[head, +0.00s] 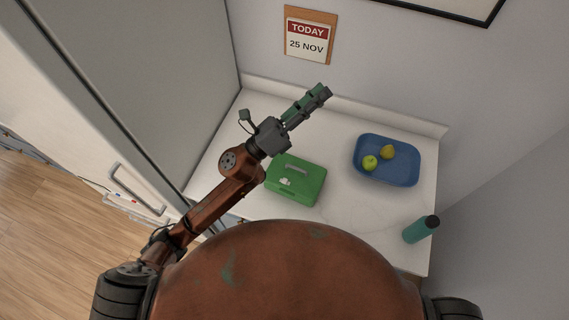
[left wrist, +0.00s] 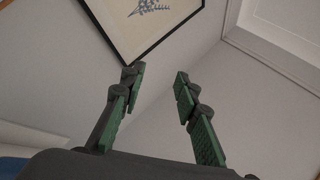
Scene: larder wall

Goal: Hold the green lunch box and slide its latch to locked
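Whether the latch is locked cannot be made out. My left gripper (head: 322,95) is above and beyond the box, apart from it, pointing up and to the right. In the left wrist view my left gripper (left wrist: 158,85) has its two fingers spread with nothing between them. That view shows the wall, not the box. My right gripper is in neither view.
A blue tray (head: 390,182) holding a green apple (head: 370,163) and a pear (head: 388,152) stands right of the box. A tall grey-and-white cabinet (head: 170,80) bounds the left. Bare counter (head: 343,190) lies between box and tray.

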